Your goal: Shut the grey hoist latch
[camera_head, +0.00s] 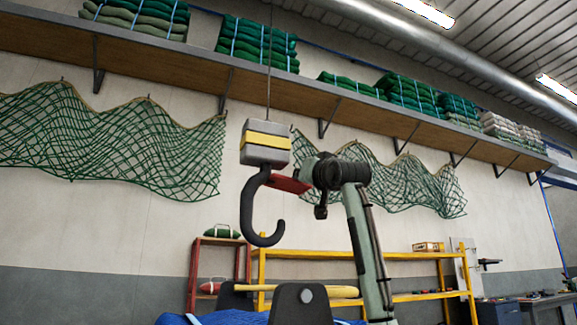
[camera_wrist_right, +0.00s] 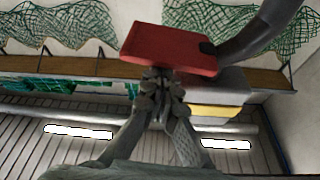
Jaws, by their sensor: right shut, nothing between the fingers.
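The grey hoist block (camera_head: 264,145) with a yellow band hangs on a cable, with a dark hook (camera_head: 246,212) below it. A red latch (camera_head: 287,184) sticks out to the right from the upper hook, above and apart from the hook's tip. My right gripper (camera_head: 309,172) is shut and empty at the latch's outer end. In the wrist view the red latch (camera_wrist_right: 168,48) lies just beyond the closed fingertips (camera_wrist_right: 160,76); whether they touch it I cannot tell. The hook (camera_wrist_right: 262,32) and block (camera_wrist_right: 218,112) show at the right. My left gripper is not in view.
A yellow rack (camera_head: 330,255) and a red shelf (camera_head: 194,270) stand behind, below the hook. Green nets (camera_head: 110,140) hang on the wall under a long shelf (camera_head: 190,65) of folded nets. The air around the hook is clear apart from my right arm.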

